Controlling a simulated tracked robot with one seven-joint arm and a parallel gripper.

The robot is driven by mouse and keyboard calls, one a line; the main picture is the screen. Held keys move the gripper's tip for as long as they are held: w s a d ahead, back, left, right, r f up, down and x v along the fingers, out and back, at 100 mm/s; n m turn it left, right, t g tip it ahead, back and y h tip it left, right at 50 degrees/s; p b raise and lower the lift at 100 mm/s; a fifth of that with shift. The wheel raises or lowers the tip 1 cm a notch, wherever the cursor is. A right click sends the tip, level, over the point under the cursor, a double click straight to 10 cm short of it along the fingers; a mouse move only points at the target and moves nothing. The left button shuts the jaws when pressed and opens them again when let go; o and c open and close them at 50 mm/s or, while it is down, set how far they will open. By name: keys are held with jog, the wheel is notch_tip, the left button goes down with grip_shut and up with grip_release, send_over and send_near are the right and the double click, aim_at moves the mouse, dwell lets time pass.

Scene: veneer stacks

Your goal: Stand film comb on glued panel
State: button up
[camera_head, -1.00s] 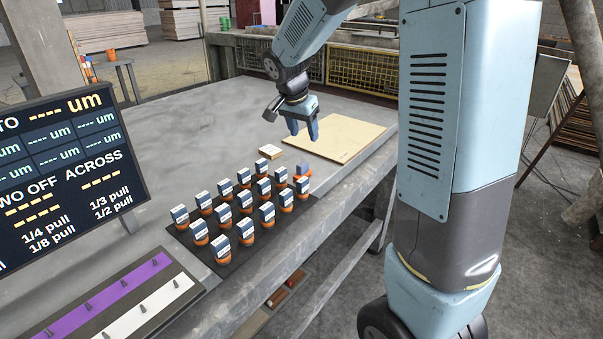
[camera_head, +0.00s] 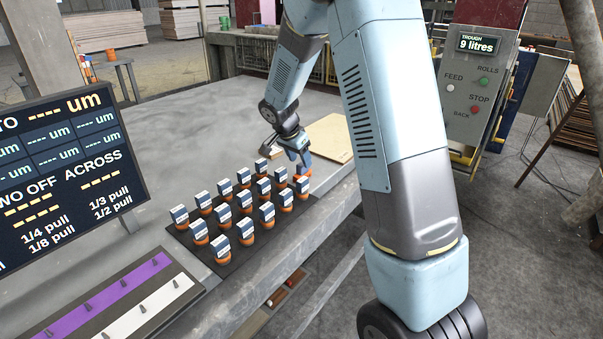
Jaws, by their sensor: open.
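The glued panel (camera_head: 333,132) is a flat tan sheet on the grey bench, partly hidden behind my arm.
Several blue-topped, orange-based labelled blocks (camera_head: 245,201) stand in rows on the dark mat (camera_head: 215,262). A dark display board (camera_head: 70,165) stands at left. A strip board with a purple band (camera_head: 110,300) lies in front. The bench middle-left is clear.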

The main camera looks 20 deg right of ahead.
aim_at(302, 171)
jog(key=shift+x, duration=2.9)
jog(key=shift+c, duration=0.4)
grip_shut()
